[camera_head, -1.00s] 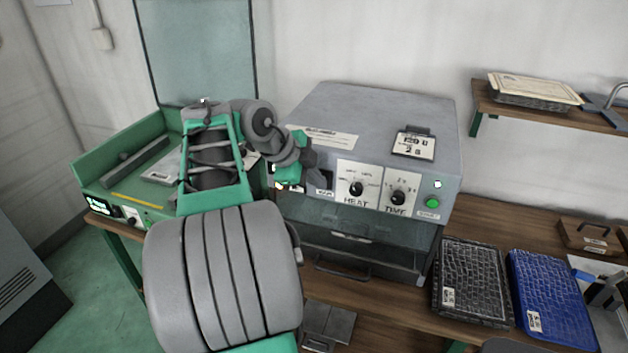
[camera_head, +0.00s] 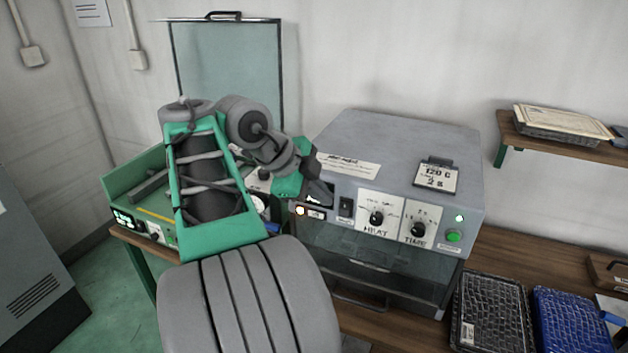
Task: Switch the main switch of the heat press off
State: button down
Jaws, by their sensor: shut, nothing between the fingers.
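The heat press (camera_head: 400,150) is a grey box with a sloped control panel, standing on the wooden bench. A black switch (camera_head: 346,207) sits at the left of the panel, beside the HEAT dial (camera_head: 377,218); its position is too small to read. My gripper (camera_head: 326,198) is shut and empty, just left of this switch, over the panel's left end. I cannot tell if it touches the panel. It partly hides a dark recess above a small label (camera_head: 316,214).
The TIME dial (camera_head: 418,230) and a green button (camera_head: 453,236) are on the panel's right. A green-framed machine (camera_head: 125,190) stands left, behind my arm. Black (camera_head: 492,310) and blue (camera_head: 570,325) trays lie to the right. A wall shelf (camera_head: 560,143) is at upper right.

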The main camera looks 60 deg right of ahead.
jog(key=p+v, duration=0.1)
jog(key=v, duration=0.3)
jog(key=shift+d+r+p, duration=0.1)
jog(key=shift+r+p, duration=0.2)
jog(key=shift+p, duration=0.05)
jog(key=shift+f+y+p, duration=0.45)
jog(key=shift+y+p, duration=0.05)
jog(key=shift+y, duration=0.2)
